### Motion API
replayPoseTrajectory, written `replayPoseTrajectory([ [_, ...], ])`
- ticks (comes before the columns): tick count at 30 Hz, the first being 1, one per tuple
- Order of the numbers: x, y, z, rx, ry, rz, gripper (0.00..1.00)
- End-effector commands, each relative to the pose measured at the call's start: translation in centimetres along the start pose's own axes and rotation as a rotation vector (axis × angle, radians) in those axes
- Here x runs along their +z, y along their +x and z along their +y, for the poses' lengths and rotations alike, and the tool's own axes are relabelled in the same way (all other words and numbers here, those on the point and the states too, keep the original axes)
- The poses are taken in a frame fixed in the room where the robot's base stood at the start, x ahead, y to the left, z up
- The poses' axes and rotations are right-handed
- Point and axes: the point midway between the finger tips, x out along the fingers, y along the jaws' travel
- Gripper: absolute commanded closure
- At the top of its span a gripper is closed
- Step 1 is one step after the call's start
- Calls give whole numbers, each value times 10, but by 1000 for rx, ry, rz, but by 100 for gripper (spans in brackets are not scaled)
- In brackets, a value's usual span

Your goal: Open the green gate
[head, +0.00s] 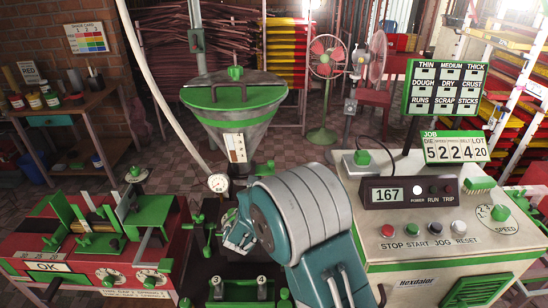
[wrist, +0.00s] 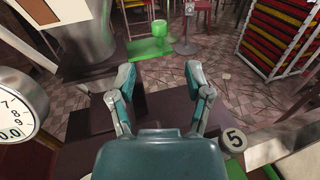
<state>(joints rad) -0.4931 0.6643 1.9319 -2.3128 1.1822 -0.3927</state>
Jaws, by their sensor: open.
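A green plate with an upright green knob (wrist: 159,31) shows ahead of my gripper in the wrist view, beside the grey hopper neck (wrist: 85,35). It looks like the green gate, though I cannot be sure. In the head view a green knob (head: 264,168) stands at the right of the hopper's lower end, partly behind my arm. My gripper (wrist: 160,78) is open and empty, with its fingers wide apart and short of the green plate. In the head view my gripper (head: 236,238) is low in front of the hopper, partly hidden by my wrist.
The green-lidded hopper (head: 236,112) stands behind my gripper. A pressure gauge (head: 218,183) sits left of my arm. A red bench unit (head: 45,237) with green fixtures is at left. A control console (head: 440,240) reading 167 stands close at right. Fans and racks are behind.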

Motion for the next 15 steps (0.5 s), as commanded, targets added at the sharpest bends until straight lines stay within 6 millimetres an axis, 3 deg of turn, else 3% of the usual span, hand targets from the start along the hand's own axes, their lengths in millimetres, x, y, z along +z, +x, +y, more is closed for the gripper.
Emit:
replayPoseTrajectory([
  [5, 0, 16, 0, 0, 1, -1, 35],
  [15, 0, 78, -2, -2, 3, 0, 35],
])
